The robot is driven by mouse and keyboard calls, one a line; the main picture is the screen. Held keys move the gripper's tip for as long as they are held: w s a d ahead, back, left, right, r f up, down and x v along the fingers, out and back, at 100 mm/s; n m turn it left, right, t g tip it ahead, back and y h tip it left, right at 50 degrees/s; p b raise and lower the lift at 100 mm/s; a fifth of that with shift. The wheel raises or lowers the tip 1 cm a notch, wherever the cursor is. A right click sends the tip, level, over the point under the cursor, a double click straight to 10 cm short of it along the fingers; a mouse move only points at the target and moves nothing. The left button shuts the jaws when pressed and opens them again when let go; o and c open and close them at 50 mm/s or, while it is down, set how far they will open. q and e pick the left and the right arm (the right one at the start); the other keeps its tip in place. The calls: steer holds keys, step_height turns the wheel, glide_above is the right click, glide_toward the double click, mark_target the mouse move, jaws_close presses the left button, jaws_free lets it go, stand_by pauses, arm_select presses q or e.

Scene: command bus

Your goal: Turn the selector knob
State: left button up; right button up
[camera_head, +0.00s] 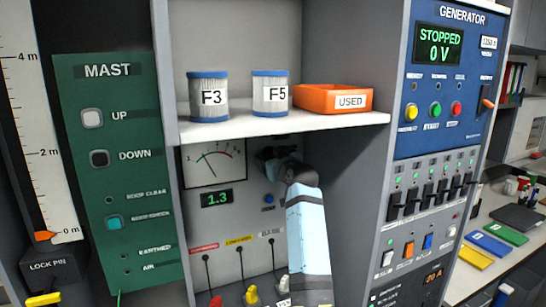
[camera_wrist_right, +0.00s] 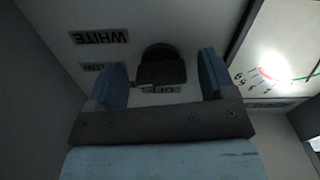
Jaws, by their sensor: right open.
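The selector knob (camera_wrist_right: 162,66) is a dark round knob on the grey panel in the right wrist view, with a partly covered label that seems to start with "OF" at its edge. My right gripper (camera_wrist_right: 160,78) is open, with one blue finger on each side of the knob. Gaps show between the fingers and the knob, and I see no contact. In the head view my right gripper (camera_head: 272,158) reaches under the shelf to the panel right of the dial gauge, and it hides most of the knob. My left gripper is not in view.
A shelf (camera_head: 290,124) overhangs the panel, with canisters F3 (camera_head: 208,97) and F5 (camera_head: 270,93) and an orange USED tray (camera_head: 333,98) on it. The gauge (camera_head: 214,162) is close left of the gripper. Cables with plugs hang below. Side walls bound the bay.

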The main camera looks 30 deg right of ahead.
steer(key=shift+w, duration=0.1)
steer(key=c, duration=0.9)
steer(key=shift+c, duration=0.2)
